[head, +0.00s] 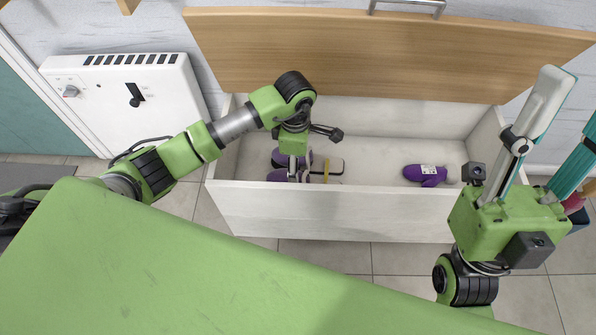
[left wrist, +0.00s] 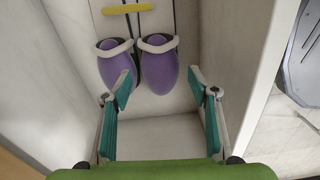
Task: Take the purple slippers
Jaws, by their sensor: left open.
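The purple slippers lie side by side on the floor of the white box, with pale bands across their openings. The left wrist view shows one slipper (left wrist: 115,70) and the other slipper (left wrist: 158,68) just beyond my left gripper (left wrist: 160,86). The gripper is open and empty, its fingertips near the slippers' rounded toes; I cannot tell if they touch. In the head view the slippers (head: 279,158) are partly hidden by my left gripper (head: 293,172), which reaches down into the box. My right gripper (head: 558,140) is open, empty and raised outside the box at the right.
The white box (head: 330,212) has its wooden lid (head: 350,50) raised at the back. A purple bottle-like object (head: 425,173) lies at its right side.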

